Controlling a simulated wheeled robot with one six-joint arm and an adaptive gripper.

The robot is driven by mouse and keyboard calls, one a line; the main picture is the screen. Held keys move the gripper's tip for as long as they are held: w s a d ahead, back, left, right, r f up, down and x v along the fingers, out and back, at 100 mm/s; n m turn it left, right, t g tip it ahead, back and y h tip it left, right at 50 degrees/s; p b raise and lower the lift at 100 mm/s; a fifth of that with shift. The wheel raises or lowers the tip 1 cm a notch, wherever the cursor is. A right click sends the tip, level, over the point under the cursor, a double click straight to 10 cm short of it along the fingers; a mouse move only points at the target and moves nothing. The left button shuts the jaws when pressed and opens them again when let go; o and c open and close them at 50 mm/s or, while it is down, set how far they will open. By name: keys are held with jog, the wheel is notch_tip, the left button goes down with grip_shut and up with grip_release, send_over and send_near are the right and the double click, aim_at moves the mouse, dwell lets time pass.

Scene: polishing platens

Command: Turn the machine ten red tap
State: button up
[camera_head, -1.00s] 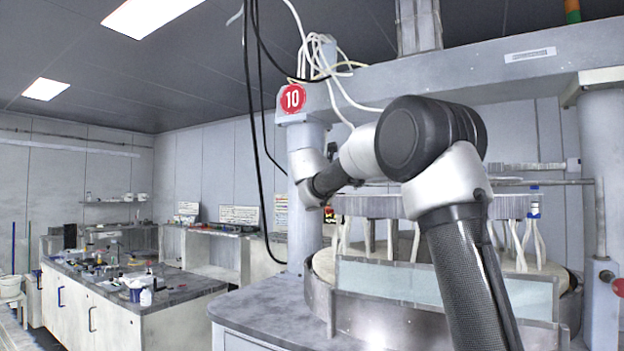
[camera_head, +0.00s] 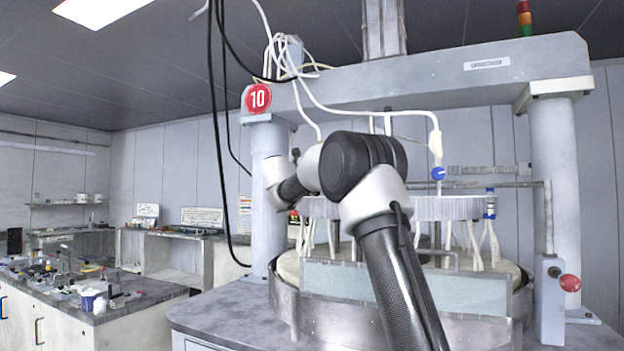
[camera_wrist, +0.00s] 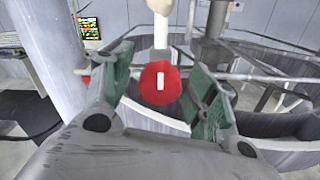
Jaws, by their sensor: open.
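In the wrist view a round red tap (camera_wrist: 160,84) with a short white bar on its face hangs below a pale pipe. My gripper (camera_wrist: 158,92) is open, with its green-padded fingers to the left and right of the tap. Clear gaps show on both sides in the picture; I cannot tell how deep the tap sits between the fingers. In the head view machine ten carries a round red sign (camera_head: 257,98) on its left column. My arm covers the middle of the machine there; I cannot make out the gripper or the red tap.
A blue tap (camera_head: 438,174) hangs on a white pipe right of my arm. A red button (camera_head: 570,283) is on a grey box at the right column. The glass guard (camera_head: 470,293) and round basin stand in front. A cluttered bench (camera_head: 130,296) is at left.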

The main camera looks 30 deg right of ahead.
jog(key=c, duration=1.1)
jog(key=shift+o, duration=0.3)
jog(key=shift+m, duration=0.3)
jog(key=m, duration=0.3)
jog(key=shift+m, duration=2.6)
jog(key=o, duration=1)
jog(key=shift+o, duration=0.2)
